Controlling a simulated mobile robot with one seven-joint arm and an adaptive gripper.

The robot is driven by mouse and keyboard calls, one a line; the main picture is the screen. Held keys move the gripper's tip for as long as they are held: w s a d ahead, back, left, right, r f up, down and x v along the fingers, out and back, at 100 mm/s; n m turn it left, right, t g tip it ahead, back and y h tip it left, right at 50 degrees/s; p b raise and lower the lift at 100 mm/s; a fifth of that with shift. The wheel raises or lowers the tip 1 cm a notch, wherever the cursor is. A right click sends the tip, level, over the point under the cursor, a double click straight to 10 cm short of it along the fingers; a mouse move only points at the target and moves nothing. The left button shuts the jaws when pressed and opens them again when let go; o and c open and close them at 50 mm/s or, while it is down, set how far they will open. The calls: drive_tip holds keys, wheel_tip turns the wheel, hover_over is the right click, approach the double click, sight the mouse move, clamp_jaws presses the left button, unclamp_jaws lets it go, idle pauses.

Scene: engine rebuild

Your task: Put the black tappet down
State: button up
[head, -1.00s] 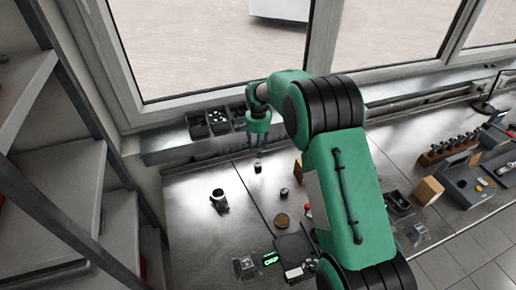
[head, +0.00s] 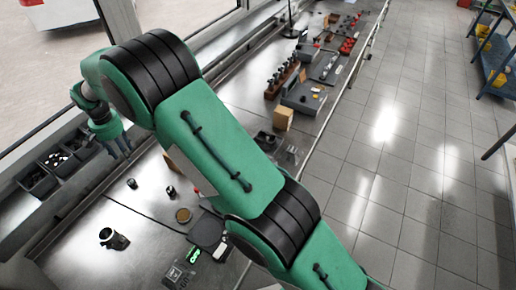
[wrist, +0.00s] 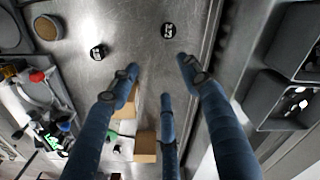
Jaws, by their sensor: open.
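Two small dark cylinders with pale marks on top stand apart on the metal bench. One (head: 132,183) is nearer the window sill; it shows near the top middle of the wrist view (wrist: 168,30). The other (head: 171,191) is beside a brass-coloured disc (head: 183,215), and shows further left in the wrist view (wrist: 98,51). I cannot tell for sure which one is the black tappet. My gripper (head: 122,148) is over the bench near the sill. Its blue fingers are spread in the wrist view (wrist: 158,82), with nothing between them and both cylinders clear of them.
Dark bins (head: 40,181), some holding small parts, line the window side. A dark flat plate (head: 207,231), a cardboard-coloured block (head: 283,118) and a grey rack (head: 303,97) lie further right.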

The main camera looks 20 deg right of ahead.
drive_tip(key=s+d+r+t, duration=0.1)
drive_tip(key=s+d+r, duration=0.1)
drive_tip(key=d+r, duration=1.45)
drive_tip(key=s+d+r+t, duration=0.1)
drive_tip(key=s+d+r, duration=0.3)
drive_tip(key=d+r, duration=0.25)
drive_tip(key=s+d+r, duration=0.4)
drive_tip(key=d+r, duration=0.1)
drive_tip(key=d, duration=0.3)
drive_tip(key=s+d+r+t, duration=0.1)
drive_tip(key=s+d+r, duration=0.1)
drive_tip(key=s+d, duration=0.8)
drive_tip(key=s+d+r+t, duration=0.1)
drive_tip(key=s+d+r, duration=0.2)
drive_tip(key=s+d, duration=0.7)
drive_tip(key=s+d+f+t, duration=0.1)
drive_tip(key=s+d+f, duration=0.1)
drive_tip(key=s, duration=0.9)
drive_tip(key=shift+f, duration=0.6)
drive_tip(key=shift+d, duration=0.1)
wheel_tip(320, 180, down, 10)
drive_tip(key=b, duration=1)
drive_tip(key=shift+f+b, duration=0.25)
drive_tip(key=shift+b, duration=0.05)
drive_tip(key=shift+o, duration=0.5)
